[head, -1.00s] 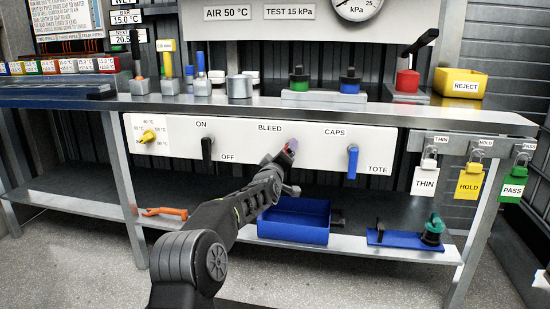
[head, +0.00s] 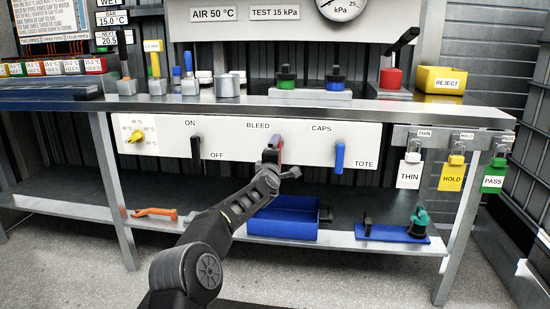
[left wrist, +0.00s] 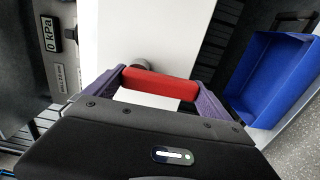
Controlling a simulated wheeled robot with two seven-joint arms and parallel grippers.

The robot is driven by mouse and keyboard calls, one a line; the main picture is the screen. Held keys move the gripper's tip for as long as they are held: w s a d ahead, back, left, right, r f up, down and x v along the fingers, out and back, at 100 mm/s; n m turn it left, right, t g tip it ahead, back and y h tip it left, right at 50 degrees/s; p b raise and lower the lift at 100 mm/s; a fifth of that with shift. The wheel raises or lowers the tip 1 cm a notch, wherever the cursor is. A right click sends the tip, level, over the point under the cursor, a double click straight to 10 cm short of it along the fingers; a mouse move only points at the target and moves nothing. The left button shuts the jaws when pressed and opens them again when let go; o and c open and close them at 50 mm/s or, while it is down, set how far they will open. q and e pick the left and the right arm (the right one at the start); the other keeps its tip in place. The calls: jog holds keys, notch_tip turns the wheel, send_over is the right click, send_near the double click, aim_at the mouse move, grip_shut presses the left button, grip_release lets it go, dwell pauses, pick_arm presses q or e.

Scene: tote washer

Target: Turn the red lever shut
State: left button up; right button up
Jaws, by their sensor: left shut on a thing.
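The red lever (head: 281,150) is on the white panel below the BLEED label. In the head view it shows as a thin, roughly upright red strip, partly hidden by my left gripper (head: 273,154). In the left wrist view the red lever (left wrist: 160,84) spans the gap between the purple fingers of my left gripper (left wrist: 160,88), with a grey round pivot behind it. The gripper is shut on the lever. My right gripper is not in view.
A black lever (head: 196,146) is to the left and a blue lever (head: 339,157) to the right on the same panel (head: 230,150). A blue bin (head: 270,228) stands on the shelf below. Hanging tags (head: 451,178) are at the right.

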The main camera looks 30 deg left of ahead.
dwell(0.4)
pick_arm(q)
jog(key=o, duration=1.7)
jog(key=shift+o, duration=0.2)
jog(key=shift+s, duration=0.15)
jog(key=v, duration=0.7)
jog(key=shift+s+b, duration=0.3)
jog(key=shift+b, duration=0.15)
jog(key=shift+d+f, duration=0.1)
jog(key=shift+d, duration=0.05)
